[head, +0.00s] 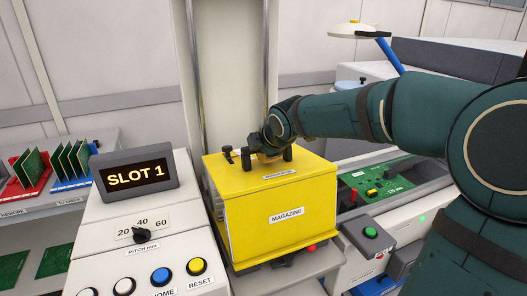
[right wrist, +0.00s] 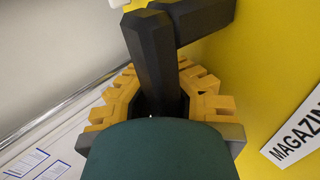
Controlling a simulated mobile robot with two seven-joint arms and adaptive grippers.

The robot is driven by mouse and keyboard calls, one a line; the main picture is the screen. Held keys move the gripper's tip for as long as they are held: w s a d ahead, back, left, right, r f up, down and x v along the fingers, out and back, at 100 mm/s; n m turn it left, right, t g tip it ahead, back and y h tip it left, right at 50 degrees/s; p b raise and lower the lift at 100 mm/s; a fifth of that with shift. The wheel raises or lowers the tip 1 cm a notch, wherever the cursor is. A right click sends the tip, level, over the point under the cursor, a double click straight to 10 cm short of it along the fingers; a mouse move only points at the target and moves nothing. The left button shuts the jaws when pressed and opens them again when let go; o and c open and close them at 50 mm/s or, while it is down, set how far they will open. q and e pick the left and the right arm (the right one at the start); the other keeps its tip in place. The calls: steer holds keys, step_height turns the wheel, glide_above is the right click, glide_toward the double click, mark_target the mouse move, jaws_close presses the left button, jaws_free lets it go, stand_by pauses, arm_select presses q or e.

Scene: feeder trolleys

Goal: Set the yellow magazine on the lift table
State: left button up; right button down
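The yellow magazine (head: 262,222) is a box with a "MAGAZINE" label, upright in the middle of the head view. A dark handle on two posts stands on its top. My right gripper (head: 270,152) reaches it from above right. In the right wrist view its yellow fingers (right wrist: 165,92) lie close on both sides of the black handle (right wrist: 153,50), and it looks shut on it. The magazine's yellow side (right wrist: 270,75) shows at right. A pale grey platform (head: 318,266), apparently the lift table, is under the magazine; whether they touch is hard to tell. My left gripper is out of view.
A control panel (head: 110,240) with a "SLOT 1" display (head: 137,178) and buttons stands close to the left. A shelf with red and blue racks (head: 32,185) is farther left. A machine with a green board (head: 385,188) stands to the right. A pale column rises behind.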

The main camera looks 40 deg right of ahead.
steer(key=shift+r, duration=0.1)
stand_by(0.3)
steer(key=shift+w+d+r+t+h, duration=0.1)
steer(key=shift+d+r+t+h, duration=0.15)
steer(key=shift+t, duration=0.45)
steer(key=shift+w+a+r+t, duration=0.1)
steer(key=shift+a+t, duration=0.1)
steer(key=shift+t, duration=0.2)
steer(key=c, duration=1.3)
jaws_free()
steer(key=shift+f, duration=0.3)
steer(key=shift+v, duration=4.1)
steer(key=shift+a, duration=0.1)
